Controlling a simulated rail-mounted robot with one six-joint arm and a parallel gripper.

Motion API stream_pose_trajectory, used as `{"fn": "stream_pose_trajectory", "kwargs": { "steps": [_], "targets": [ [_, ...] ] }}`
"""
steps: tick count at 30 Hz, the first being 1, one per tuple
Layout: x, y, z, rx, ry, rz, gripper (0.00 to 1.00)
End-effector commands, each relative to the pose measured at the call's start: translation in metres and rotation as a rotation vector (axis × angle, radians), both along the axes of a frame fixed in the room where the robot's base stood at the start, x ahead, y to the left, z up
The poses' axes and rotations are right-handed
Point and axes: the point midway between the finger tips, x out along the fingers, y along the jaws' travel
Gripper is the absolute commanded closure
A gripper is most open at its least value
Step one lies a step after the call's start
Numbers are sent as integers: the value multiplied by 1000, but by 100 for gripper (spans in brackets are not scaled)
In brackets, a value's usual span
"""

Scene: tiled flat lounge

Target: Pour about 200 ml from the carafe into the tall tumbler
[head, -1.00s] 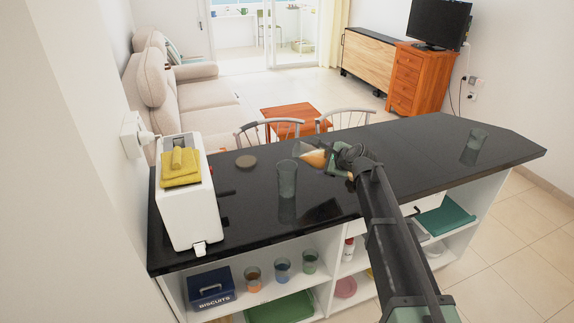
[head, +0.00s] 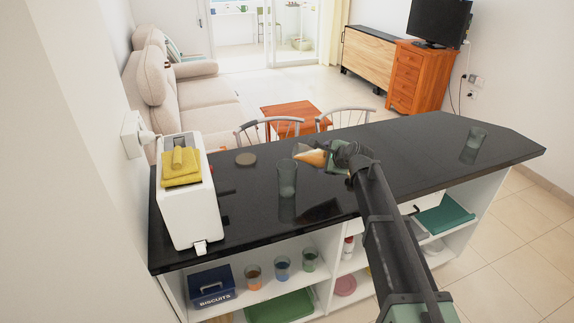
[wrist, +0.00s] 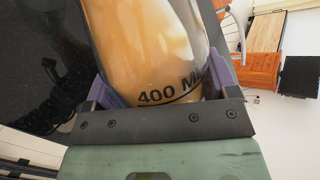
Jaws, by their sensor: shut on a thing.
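The carafe (head: 313,157) is glass with amber-brown liquid and is tipped on its side, its narrow end pointing left. My gripper (head: 342,155) is shut on it above the counter. The wrist view shows the carafe (wrist: 150,45) close up between the purple finger pads, with a "400 M…" mark. A tall clear grey tumbler (head: 287,178) stands upright on the black counter, just left of and below the carafe's mouth in the picture. I see no stream between them, and cannot make out any liquid in the tumbler.
A similar glass (head: 473,145) stands at the counter's right end. A white toaster (head: 190,215) with a yellow cloth stands at the left. The black counter (head: 420,150) is clear between the arm and the right glass.

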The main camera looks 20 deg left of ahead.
Motion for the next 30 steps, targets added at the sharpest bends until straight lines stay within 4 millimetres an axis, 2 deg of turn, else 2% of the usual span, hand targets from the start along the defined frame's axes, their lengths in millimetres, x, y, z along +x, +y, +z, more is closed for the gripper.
{"fn": "stream_pose_trajectory", "kwargs": {
  "steps": [30],
  "targets": [
    [0,-1,2,-48,-29,-1,71]
  ]
}}
